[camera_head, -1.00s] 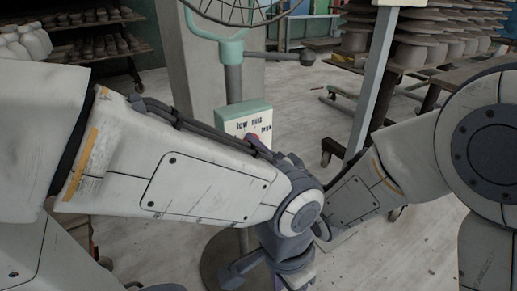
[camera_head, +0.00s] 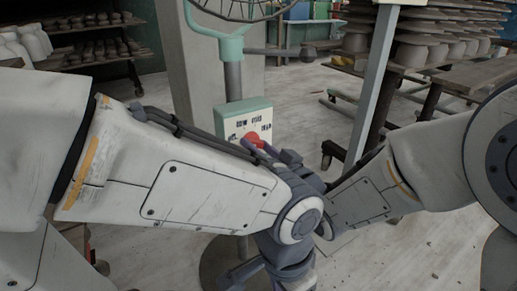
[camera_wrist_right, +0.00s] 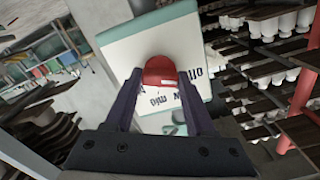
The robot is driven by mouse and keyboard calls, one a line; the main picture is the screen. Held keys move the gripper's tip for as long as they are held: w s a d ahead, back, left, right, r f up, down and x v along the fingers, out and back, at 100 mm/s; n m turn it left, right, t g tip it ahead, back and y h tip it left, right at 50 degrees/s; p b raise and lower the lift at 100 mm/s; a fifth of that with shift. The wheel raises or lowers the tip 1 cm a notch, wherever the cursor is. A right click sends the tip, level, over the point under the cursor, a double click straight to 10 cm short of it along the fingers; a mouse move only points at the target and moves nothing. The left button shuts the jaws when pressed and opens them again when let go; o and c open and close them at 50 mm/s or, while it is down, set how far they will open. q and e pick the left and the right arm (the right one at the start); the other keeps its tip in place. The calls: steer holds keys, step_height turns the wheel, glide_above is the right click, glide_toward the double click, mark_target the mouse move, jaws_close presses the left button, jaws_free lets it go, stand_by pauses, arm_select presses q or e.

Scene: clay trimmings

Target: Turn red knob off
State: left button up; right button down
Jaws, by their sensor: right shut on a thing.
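The red knob (camera_head: 255,140) is on the front of a pale box with a mint-green edge (camera_head: 245,105), fixed to a fan stand. In the right wrist view the red knob (camera_wrist_right: 160,72) has a small white mark. My right gripper (camera_wrist_right: 160,80) is shut on it, with one dark purple finger on each side. In the head view my right gripper (camera_head: 264,147) is at the knob, partly hidden by my left arm. My left arm crosses in front of the stand and its wrist points down. The state of its gripper cannot be made out.
The fan's wire guard (camera_head: 236,8) is above the box on a grey pole. A slanted post (camera_head: 372,85) stands to the right. Racks of clay pots (camera_head: 425,45) are behind at right, and shelves (camera_head: 95,40) at far left. Open floor lies between.

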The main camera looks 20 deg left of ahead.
steer(key=shift+f+n, duration=0.2)
steer(key=shift+n, duration=0.1)
steer(key=shift+c, duration=1.2)
jaws_free()
steer(key=shift+r, duration=0.1)
steer(key=p+v, duration=0.1)
steer(key=v, duration=0.3)
steer(key=shift+s+d+r, duration=0.15)
steer(key=shift+s+d, duration=0.05)
steer(key=b, duration=0.9)
glide_toward(257, 145)
steer(key=shift+s+d+f, duration=0.2)
steer(key=shift+s+d, duration=0.25)
steer(key=shift+s, duration=0.05)
